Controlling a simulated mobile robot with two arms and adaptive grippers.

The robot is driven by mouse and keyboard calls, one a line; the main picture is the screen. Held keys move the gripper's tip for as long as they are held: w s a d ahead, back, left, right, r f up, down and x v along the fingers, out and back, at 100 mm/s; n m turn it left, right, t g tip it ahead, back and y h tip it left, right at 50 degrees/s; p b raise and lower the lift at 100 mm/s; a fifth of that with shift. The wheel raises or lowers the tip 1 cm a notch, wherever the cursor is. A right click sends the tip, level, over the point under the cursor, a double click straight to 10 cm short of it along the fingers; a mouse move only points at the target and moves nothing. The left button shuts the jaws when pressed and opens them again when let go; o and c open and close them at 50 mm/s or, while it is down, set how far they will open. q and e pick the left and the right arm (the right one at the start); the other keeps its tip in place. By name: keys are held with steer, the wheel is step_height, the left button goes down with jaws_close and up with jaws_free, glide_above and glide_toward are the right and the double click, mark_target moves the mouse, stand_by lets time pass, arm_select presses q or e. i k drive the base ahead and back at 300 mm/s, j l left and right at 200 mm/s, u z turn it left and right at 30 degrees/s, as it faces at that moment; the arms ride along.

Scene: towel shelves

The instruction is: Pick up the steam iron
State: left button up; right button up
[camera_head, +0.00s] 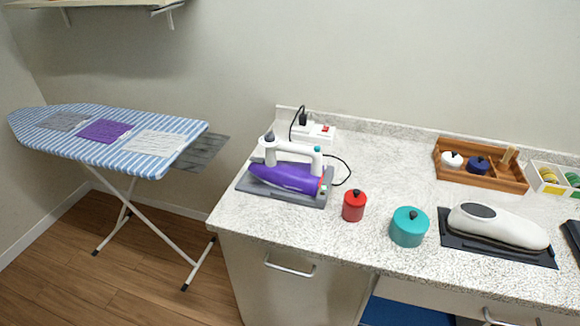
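The steam iron (286,176) has a purple body and a white handle. It rests on a grey stand (315,199) near the left end of the speckled counter. A black cord runs from it to a socket block (313,132) at the wall. Neither of my grippers shows in the head view.
A red canister (354,206), a teal pot (408,227) and a white appliance (497,227) on a dark mat stand right of the iron. A wooden tray (481,173) is at the back right. An ironing board (112,136) stands left, with floor between it and the counter (255,216).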

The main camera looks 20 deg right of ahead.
mark_target(298, 179)
steer(key=i+j+z, duration=0.15)
steer(key=i+z, duration=0.2)
steer(key=i+j+z, duration=0.15)
steer(key=z, duration=0.25)
steer(key=i+j, duration=0.05)
steer(key=i, duration=0.05)
